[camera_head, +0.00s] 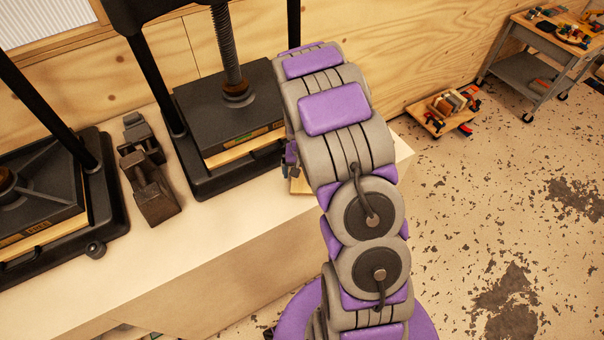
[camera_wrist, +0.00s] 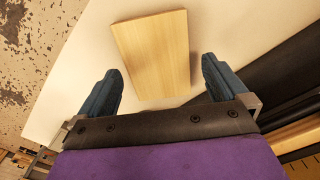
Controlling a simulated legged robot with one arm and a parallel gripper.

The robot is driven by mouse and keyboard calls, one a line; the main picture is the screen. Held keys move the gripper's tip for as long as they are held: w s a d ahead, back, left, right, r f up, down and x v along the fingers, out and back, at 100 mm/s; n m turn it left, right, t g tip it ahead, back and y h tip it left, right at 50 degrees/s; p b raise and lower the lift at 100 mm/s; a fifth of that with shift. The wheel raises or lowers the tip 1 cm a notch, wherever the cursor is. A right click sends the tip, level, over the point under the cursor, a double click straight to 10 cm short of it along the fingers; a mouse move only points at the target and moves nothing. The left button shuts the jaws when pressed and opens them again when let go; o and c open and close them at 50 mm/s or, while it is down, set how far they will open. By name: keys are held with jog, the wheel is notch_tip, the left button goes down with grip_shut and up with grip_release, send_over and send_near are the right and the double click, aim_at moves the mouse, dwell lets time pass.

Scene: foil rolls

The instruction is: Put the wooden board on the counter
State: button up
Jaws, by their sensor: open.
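The wooden board (camera_wrist: 155,53) is a pale rectangular block. In the wrist view it lies on the white counter (camera_wrist: 95,55), ahead of and between the fingers. My gripper (camera_wrist: 157,82) is open, with a blue finger on each side and nothing held. The board's near end reaches between the fingertips; whether they touch it I cannot tell. In the head view my arm hides most of the board, and only a small pale piece (camera_head: 300,186) shows beside the arm on the counter (camera_head: 230,215). The gripper is mostly hidden there too.
A black screw press (camera_head: 225,110) stands beside my arm, and another press (camera_head: 40,190) stands at left. A dark metal tool (camera_head: 148,170) sits between them. A wooden wall is behind. A grey cart (camera_head: 545,55) and a low wooden dolly (camera_head: 442,112) stand on the floor at right.

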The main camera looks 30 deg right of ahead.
aim_at(302, 179)
notch_tip(302, 179, up, 10)
jog(key=p, duration=0.1)
jog(key=s+a+r+n, duration=0.1)
jog(key=s+a+r, duration=0.4)
jog(key=s+r, duration=0.25)
jog(key=s+a+r+n+g, duration=0.1)
jog(key=s+a+r, duration=0.3)
jog(key=s, duration=0.8)
jog(key=s+a+r+n, duration=0.4)
jog(key=s+a+r, duration=0.1)
jog(key=s, duration=0.7)
jog(key=shift+s+a+g, duration=0.15)
jog(key=shift+s+g, duration=0.25)
jog(key=shift+f, duration=0.15)
jog(key=shift+f+b, duration=0.7)
